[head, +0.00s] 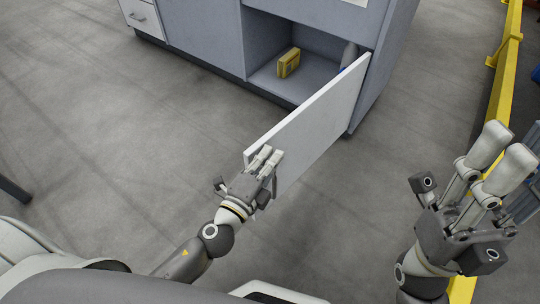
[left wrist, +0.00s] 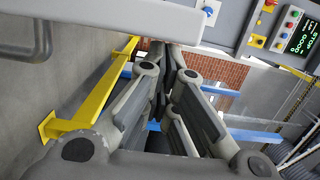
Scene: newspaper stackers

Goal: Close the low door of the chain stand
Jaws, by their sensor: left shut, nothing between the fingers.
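The low door (head: 318,112) of the grey chain stand (head: 215,38) is a white panel. It stands open, swung out from the right side of the compartment (head: 300,78). My left gripper (head: 266,157) is shut and empty at the door's free near end, overlapping it in the head view; whether it touches cannot be told. Its closed fingers fill the middle of the left wrist view (left wrist: 172,62). My right gripper (head: 502,152) is at the right, apart from the door; its finger gap is unclear.
A yellow box (head: 289,62) and a partly hidden grey-blue item (head: 349,54) are inside the compartment. A yellow rail (head: 505,62) runs along the right. Grey floor left of the door is clear. The left wrist view shows a button panel (left wrist: 290,28).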

